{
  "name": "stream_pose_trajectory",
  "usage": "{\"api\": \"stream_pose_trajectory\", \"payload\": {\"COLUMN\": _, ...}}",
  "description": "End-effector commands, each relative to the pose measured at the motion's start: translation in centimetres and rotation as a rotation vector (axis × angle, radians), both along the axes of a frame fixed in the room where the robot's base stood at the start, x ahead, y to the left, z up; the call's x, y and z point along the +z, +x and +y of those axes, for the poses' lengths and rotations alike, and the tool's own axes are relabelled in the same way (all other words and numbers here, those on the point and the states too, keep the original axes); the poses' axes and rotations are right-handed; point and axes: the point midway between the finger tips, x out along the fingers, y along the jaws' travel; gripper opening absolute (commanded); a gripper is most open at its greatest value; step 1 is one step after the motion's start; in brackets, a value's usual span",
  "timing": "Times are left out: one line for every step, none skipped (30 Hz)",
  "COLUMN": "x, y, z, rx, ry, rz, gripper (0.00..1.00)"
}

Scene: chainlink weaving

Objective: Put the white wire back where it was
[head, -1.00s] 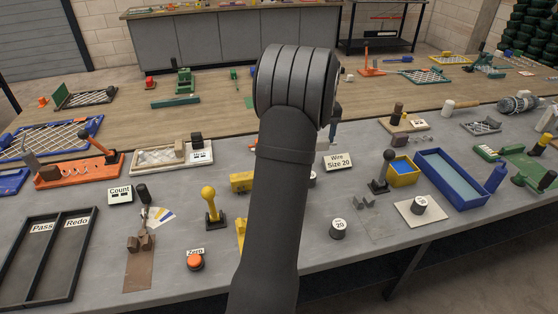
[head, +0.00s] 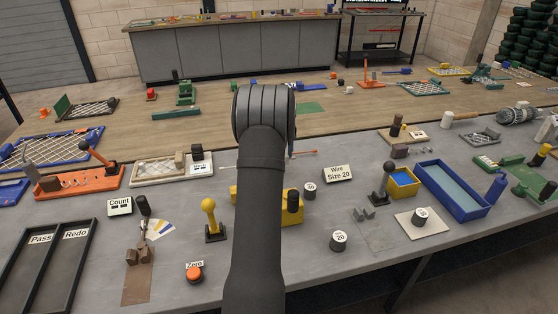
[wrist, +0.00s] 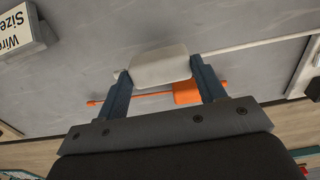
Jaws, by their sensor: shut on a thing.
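In the wrist view, my gripper (wrist: 160,67) has its two blue fingers on either side of a white block-shaped grip. The thin white wire (wrist: 255,44) runs from this grip to the right, towards a white frame (wrist: 302,68); a short stub shows at the left finger. An orange grip (wrist: 187,92) with a thin orange wire lies close beside it, partly behind the right finger; I cannot tell whether they touch. The orange wire's tip (head: 304,153) shows right of the arm.
The "Wire Size 20" sign (head: 338,174) stands to the right.

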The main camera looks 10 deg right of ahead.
Motion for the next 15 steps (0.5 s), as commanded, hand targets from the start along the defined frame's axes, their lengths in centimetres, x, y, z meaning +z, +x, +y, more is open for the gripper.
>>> {"api": "stream_pose_trajectory", "payload": {"x": -0.8, "y": -0.1, "z": 0.0, "rx": 0.000, "ry": 0.001, "rz": 0.003, "gripper": 0.37}}
{"api": "stream_pose_trajectory", "payload": {"x": -1.3, "y": -0.1, "z": 0.0, "rx": 0.000, "ry": 0.001, "rz": 0.004, "gripper": 0.37}}
{"api": "stream_pose_trajectory", "payload": {"x": -1.9, "y": -0.1, "z": 0.0, "rx": 0.000, "ry": 0.002, "rz": 0.005, "gripper": 0.37}}
{"api": "stream_pose_trajectory", "payload": {"x": -2.4, "y": -0.1, "z": 0.0, "rx": 0.000, "ry": 0.001, "rz": 0.004, "gripper": 0.37}}
{"api": "stream_pose_trajectory", "payload": {"x": -2.8, "y": -0.1, "z": 0.0, "rx": 0.000, "ry": 0.001, "rz": 0.003, "gripper": 0.37}}
{"api": "stream_pose_trajectory", "payload": {"x": -3.2, "y": -0.1, "z": 0.0, "rx": 0.000, "ry": 0.001, "rz": 0.003, "gripper": 0.37}}
{"api": "stream_pose_trajectory", "payload": {"x": -3.4, "y": -0.1, "z": 0.0, "rx": 0.000, "ry": 0.001, "rz": 0.002, "gripper": 0.37}}
{"api": "stream_pose_trajectory", "payload": {"x": -3.4, "y": -0.1, "z": 0.0, "rx": 0.000, "ry": 0.000, "rz": 0.001, "gripper": 0.37}}
{"api": "stream_pose_trajectory", "payload": {"x": -3.4, "y": -0.1, "z": -0.1, "rx": -0.001, "ry": 0.000, "rz": 0.001, "gripper": 0.37}}
{"api": "stream_pose_trajectory", "payload": {"x": -3.4, "y": -0.1, "z": -0.1, "rx": 0.000, "ry": 0.000, "rz": 0.000, "gripper": 0.37}}
{"api": "stream_pose_trajectory", "payload": {"x": -3.4, "y": -0.1, "z": -0.1, "rx": -0.001, "ry": 0.000, "rz": 0.000, "gripper": 0.37}}
{"api": "stream_pose_trajectory", "payload": {"x": -3.4, "y": -0.1, "z": -0.1, "rx": -0.001, "ry": 0.000, "rz": 0.001, "gripper": 0.37}}
{"api": "stream_pose_trajectory", "payload": {"x": -3.4, "y": -0.1, "z": -0.1, "rx": -0.001, "ry": 0.000, "rz": 0.001, "gripper": 0.37}}
{"api": "stream_pose_trajectory", "payload": {"x": -3.4, "y": -0.1, "z": -0.1, "rx": 0.000, "ry": 0.000, "rz": 0.001, "gripper": 0.37}}
{"api": "stream_pose_trajectory", "payload": {"x": -3.5, "y": -0.1, "z": -0.1, "rx": -0.001, "ry": 0.000, "rz": 0.001, "gripper": 0.37}}
